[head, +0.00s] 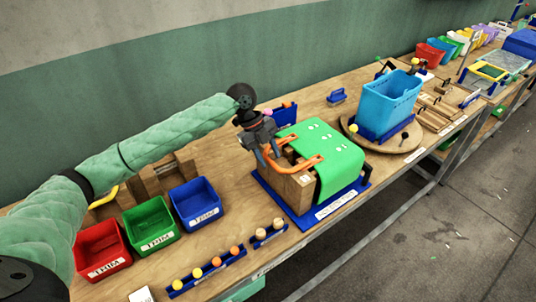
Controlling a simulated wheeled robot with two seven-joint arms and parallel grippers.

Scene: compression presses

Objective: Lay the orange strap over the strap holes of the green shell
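The green shell (335,150) is draped over a wooden block on a blue base, right of centre in the head view. Several white spots show on its top. The orange strap (300,165) is a bent band at the left edge of the shell, over the block's wooden end. Its left part is close to the fingers of my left gripper (268,158), which points down there. The fingers look a little apart; whether they grip the strap is unclear. My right gripper is not in view.
Red (101,249), green (151,225) and blue (196,203) trim bins stand at the left. Blue racks with small balls (206,272) line the front edge. A light blue tub (389,102) stands on a round wooden board at the right. A blue bin (284,113) sits behind the shell.

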